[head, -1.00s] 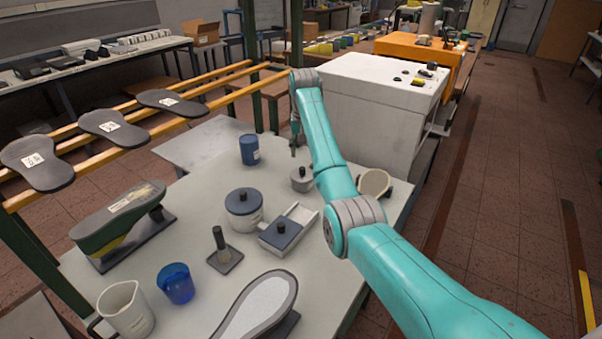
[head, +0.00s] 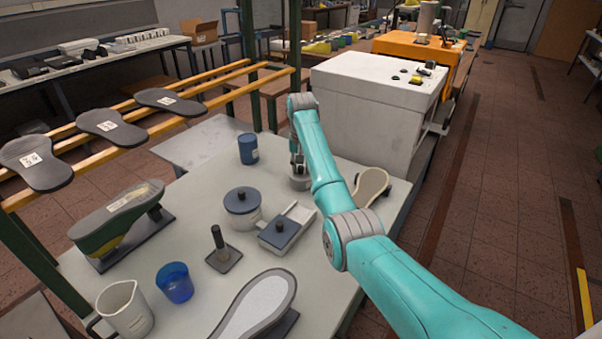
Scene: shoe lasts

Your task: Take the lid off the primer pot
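A small grey metal pot (head: 299,184) stands on the grey table, partly covered by my arm. Its lid and knob are mostly hidden. My gripper (head: 297,168) points down right over this pot, at its top. The fingers are small and partly behind my arm, so I cannot see whether they are open or closed on the knob. A larger white pot (head: 243,219) with a dark blue lid (head: 242,200) and black knob stands to the left, lid on. No readable label shows which one is the primer pot.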

